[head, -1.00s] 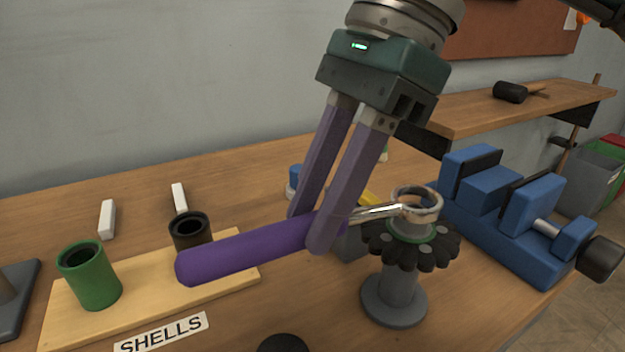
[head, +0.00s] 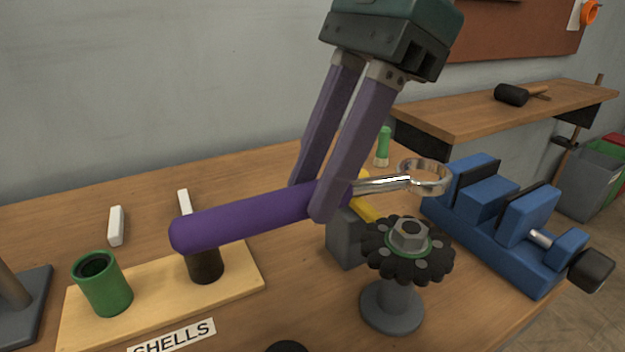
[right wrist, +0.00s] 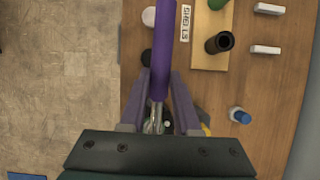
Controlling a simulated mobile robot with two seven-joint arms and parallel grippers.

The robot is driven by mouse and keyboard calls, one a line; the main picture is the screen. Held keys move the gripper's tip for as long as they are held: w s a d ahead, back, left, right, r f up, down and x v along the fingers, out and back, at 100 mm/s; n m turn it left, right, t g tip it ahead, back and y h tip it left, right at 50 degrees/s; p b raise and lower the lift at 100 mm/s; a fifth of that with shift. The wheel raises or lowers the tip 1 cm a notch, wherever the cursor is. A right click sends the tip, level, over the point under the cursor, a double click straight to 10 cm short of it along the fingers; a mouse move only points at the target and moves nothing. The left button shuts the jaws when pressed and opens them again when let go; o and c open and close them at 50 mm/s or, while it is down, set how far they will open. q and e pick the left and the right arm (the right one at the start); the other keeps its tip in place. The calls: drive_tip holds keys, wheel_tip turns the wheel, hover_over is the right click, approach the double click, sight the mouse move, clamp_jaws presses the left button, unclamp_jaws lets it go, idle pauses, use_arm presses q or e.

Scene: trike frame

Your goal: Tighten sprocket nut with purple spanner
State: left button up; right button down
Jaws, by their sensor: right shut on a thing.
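My right gripper (head: 308,202) is shut on the purple handle of the spanner (head: 240,219). The spanner's silver ring end (head: 425,178) points right and hangs above the sprocket, apart from the nut. The grey hex nut (head: 409,235) sits on top of the black sprocket (head: 383,262), on a green ring. The sprocket rests on a grey round stand (head: 391,308). In the right wrist view the purple handle (right wrist: 164,50) runs upward between the fingers, and the sprocket is mostly hidden. My left gripper is not in view.
A blue vise (head: 510,215) stands right of the sprocket. A wooden board (head: 165,300) with a green shell (head: 102,284) and a black shell (head: 205,265) lies left. A mallet (head: 512,94) lies on the raised shelf.

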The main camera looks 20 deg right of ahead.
sight(267, 197)
drive_tip(key=shift+a+r+p, duration=0.3)
drive_tip(key=shift+a+r, duration=0.15)
drive_tip(key=shift+a, duration=0.25)
drive_tip(key=shift+a+r+p, duration=0.25)
drive_tip(key=shift+a+r, duration=0.2)
drive_tip(key=shift+a, duration=0.25)
drive_tip(key=shift+s+a+r+p, duration=0.15)
drive_tip(key=shift+a+r, duration=0.15)
drive_tip(key=shift+a, duration=0.3)
drive_tip(key=shift+w+a+r+p, duration=0.15)
drive_tip(key=shift+a+r, duration=0.1)
drive_tip(key=shift+a, duration=0.3)
drive_tip(key=shift+s, duration=0.1)
